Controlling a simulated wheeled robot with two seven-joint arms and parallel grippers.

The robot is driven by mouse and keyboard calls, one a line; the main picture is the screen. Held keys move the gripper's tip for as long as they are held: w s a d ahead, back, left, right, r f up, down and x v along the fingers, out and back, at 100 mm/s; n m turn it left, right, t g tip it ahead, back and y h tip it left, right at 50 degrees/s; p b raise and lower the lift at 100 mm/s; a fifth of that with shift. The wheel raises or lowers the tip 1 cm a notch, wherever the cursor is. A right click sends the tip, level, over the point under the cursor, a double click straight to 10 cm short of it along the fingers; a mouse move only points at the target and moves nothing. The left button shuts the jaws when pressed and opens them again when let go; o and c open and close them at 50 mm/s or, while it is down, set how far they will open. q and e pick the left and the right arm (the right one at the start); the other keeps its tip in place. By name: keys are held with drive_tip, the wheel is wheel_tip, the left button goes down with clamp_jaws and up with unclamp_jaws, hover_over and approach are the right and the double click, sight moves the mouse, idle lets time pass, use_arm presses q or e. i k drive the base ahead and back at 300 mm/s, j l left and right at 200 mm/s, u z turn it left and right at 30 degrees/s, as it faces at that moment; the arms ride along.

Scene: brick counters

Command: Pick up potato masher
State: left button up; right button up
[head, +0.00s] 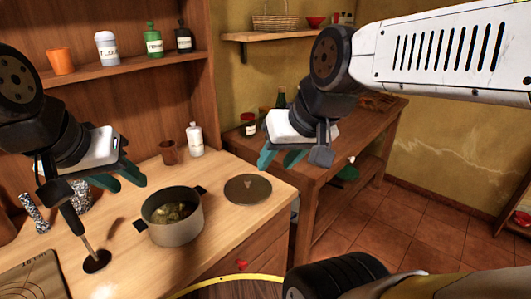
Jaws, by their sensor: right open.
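The potato masher (72,217) stands at the left of the wooden counter, its black handle tilted up to the left and its dark round head (97,262) on the counter. The handle's upper end is close under my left gripper in the picture; whether they touch I cannot tell. My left gripper (126,186) hangs above and right of the masher, its teal fingers apart and nothing seen between them. My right gripper (277,164) is open and empty, above the counter's right end, far from the masher.
A grey pot (175,228) with food inside stands right of the masher, and a round lid (248,189) lies beyond it. A cutting board (32,282) lies at the near left. A brown cup (169,152) and a white bottle (194,139) stand at the back.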

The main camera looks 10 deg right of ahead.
sight(98, 260)
drive_tip(key=j+u, duration=0.2)
drive_tip(key=u, duration=0.9)
